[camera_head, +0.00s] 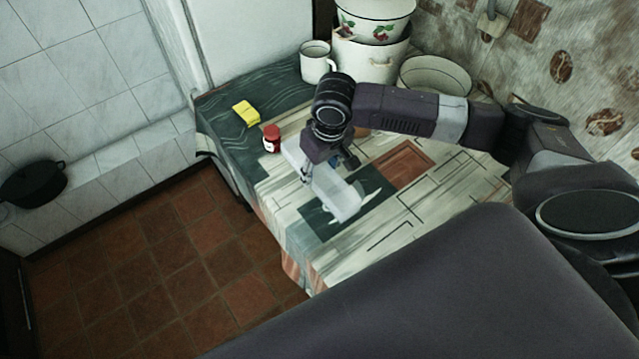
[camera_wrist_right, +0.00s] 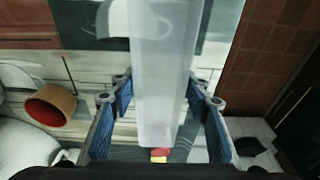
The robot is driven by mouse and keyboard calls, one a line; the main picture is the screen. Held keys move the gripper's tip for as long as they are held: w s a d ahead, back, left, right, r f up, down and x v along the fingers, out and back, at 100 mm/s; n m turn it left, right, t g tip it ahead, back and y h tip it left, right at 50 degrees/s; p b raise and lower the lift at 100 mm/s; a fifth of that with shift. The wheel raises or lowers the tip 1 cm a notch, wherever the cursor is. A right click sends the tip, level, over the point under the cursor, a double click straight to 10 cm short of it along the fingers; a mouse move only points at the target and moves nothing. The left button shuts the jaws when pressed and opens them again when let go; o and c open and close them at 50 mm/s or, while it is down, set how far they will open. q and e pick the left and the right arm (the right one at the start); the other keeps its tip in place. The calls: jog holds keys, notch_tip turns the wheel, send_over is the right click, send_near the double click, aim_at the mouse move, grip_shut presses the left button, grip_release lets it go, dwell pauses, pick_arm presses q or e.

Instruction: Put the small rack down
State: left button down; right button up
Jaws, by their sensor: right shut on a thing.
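The small rack (camera_head: 341,197) is a pale, whitish, long piece over the front part of the table. In the right wrist view the rack (camera_wrist_right: 158,75) runs lengthwise between the blue finger pads. My right gripper (camera_head: 322,170) points down and is shut on the rack; its fingers (camera_wrist_right: 160,115) stand on both sides of it. Whether the rack touches the tablecloth (camera_head: 400,210) cannot be told. Part of the rack is hidden behind the gripper. My left gripper is in neither view.
A red jar (camera_head: 272,140) and a yellow block (camera_head: 246,113) stand left of the gripper. A white mug (camera_head: 315,64), stacked enamel pots (camera_head: 370,58) and a wide bowl (camera_head: 436,75) are at the back. A brown pot (camera_wrist_right: 50,105) shows in the wrist view. The table's front is clear.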

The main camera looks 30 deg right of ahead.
aim_at(320, 183)
jog(key=shift+f, duration=0.75)
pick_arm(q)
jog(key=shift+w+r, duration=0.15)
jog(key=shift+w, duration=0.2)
pick_arm(e)
jog(key=shift+f, duration=2.1)
jog(key=o, duration=1.3)
jog(key=shift+f, duration=0.15)
jog(key=shift+c, duration=0.2)
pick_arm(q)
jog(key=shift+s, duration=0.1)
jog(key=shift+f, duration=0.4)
pick_arm(e)
jog(key=r, duration=0.4)
jog(key=s+r, duration=0.1)
jog(key=r, duration=0.3)
jog(key=s+r, duration=0.1)
jog(key=r, duration=0.3)
jog(key=shift+d+r, duration=0.1)
jog(key=shift+d, duration=0.05)
